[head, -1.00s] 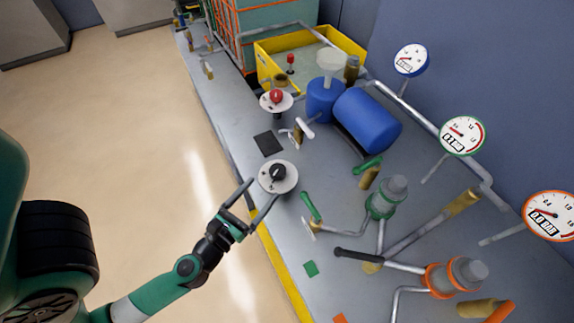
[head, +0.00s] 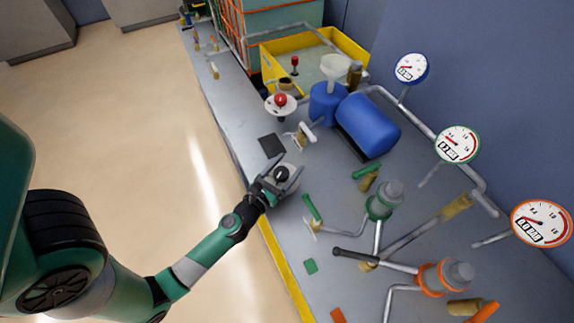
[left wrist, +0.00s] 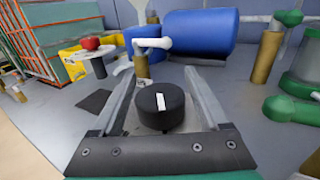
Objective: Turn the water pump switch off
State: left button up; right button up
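The water pump switch is a black round knob with a white mark on a pale round plate; I take this knob (head: 281,174) to be it. In the left wrist view the knob (left wrist: 161,106) sits between the two fingers, with a gap on each side. My left gripper (head: 283,178) is open around the knob in the head view and hides much of the plate (head: 294,171). In the left wrist view the open left gripper (left wrist: 158,92) has its fingers on both sides of the knob. My right gripper is not in view.
A red button (head: 281,100) on a round plate stands farther back. Blue tank (head: 367,125), yellow tray (head: 352,47), green valve (head: 383,200) and orange valve (head: 438,277) stand on the grey bench. Gauges line the wall.

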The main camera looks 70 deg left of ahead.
pick_arm(q)
jog(key=c, duration=1.1)
jog(key=shift+f+n+g+y+b, duration=0.1)
jog(key=shift+n+g+y+b, duration=0.2)
jog(key=shift+n+y+b, duration=0.15)
jog(key=shift+c, duration=0.2)
jog(key=shift+s+a+n+g+y, duration=0.1)
jog(key=shift+a+n+g+y, duration=0.05)
jog(key=shift+n+g+y, duration=0.35)
grip_shut()
grip_release()
jog(key=o, duration=1.4)
jog(key=shift+c, duration=0.2)
